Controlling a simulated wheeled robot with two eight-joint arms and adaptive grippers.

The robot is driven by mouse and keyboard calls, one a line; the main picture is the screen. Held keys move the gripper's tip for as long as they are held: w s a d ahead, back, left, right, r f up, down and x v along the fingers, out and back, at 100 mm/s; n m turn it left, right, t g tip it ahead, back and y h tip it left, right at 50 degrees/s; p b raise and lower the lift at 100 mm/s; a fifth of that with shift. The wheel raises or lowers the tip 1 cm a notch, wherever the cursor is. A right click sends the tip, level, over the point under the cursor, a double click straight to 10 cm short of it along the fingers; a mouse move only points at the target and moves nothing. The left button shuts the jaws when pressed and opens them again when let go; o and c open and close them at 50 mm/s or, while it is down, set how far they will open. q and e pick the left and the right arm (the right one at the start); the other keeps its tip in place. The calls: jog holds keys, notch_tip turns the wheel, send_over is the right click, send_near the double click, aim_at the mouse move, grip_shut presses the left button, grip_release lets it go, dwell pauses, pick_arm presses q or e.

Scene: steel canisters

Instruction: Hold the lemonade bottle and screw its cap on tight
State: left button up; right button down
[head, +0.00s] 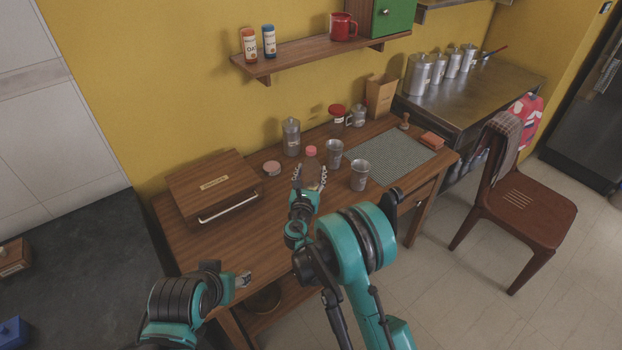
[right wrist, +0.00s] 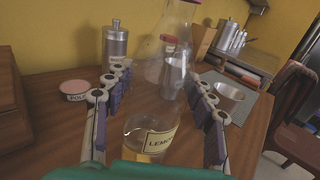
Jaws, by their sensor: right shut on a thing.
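The lemonade bottle (head: 311,172) stands on the wooden table, clear glass with a pale "LEMON..." label (right wrist: 162,140). A pinkish-red cap (head: 311,150) shows at its top in the head view; how tightly it sits cannot be told. In the right wrist view the bottle (right wrist: 165,95) is between the fingers and its top is cut off by the frame. My right gripper (head: 310,180) is shut on the bottle; it also shows in the right wrist view (right wrist: 160,110). My left gripper (head: 243,280) is low by the table's front edge, away from the bottle; its jaws are too small to read.
Two steel cups (head: 334,155) (head: 360,175) stand close right of the bottle. A steel canister (head: 291,137) and a round tin (head: 272,168) stand behind and left. A wooden box (head: 212,184) fills the table's left. A grey mat (head: 395,156) lies right.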

jog(key=shift+f, duration=0.9)
jog(key=shift+r, duration=0.1)
jog(key=c, duration=0.6)
grip_release()
jog(key=shift+o, duration=0.2)
